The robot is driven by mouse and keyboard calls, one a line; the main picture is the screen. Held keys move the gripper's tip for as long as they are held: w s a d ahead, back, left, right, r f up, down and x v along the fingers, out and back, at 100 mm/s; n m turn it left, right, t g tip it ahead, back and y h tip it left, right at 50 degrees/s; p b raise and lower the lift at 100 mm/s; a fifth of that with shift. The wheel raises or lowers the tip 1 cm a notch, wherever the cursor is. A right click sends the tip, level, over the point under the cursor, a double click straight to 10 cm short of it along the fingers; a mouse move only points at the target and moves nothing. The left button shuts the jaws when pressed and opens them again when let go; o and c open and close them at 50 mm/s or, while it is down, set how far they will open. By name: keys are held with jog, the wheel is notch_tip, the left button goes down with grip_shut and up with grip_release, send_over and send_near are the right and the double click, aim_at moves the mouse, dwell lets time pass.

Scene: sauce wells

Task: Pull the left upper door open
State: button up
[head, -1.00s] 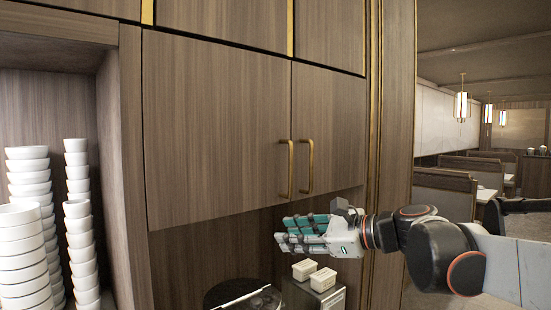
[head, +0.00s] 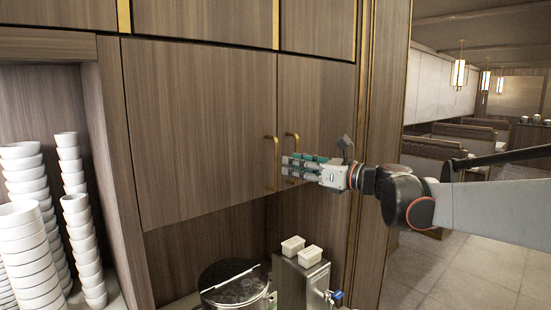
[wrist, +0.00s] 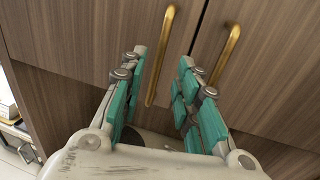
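The left upper door (head: 195,130) is a wide brown wooden panel and is shut. Its upright brass handle (head: 276,165) is near its right edge. In the wrist view this handle (wrist: 159,55) shows beyond and between my fingertips; I cannot tell whether they touch it. My gripper (head: 285,166) is open, with teal-padded fingers pointing at the handles from the right, at the height of their lower parts. My gripper (wrist: 163,62) holds nothing in the wrist view. The right door's handle (wrist: 226,52) is just outside the right finger.
The right upper door (head: 318,110) is shut. Below are a round pot with a clear lid (head: 232,283) and a steel box (head: 300,282) with two small cream containers on top. White bowl stacks (head: 75,220) fill the left shelf. Open floor (head: 440,270) lies at the right.

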jog(key=p, duration=0.1)
send_over(276, 185)
jog(key=shift+w, duration=0.4)
jog(key=shift+c, duration=0.6)
grip_shut()
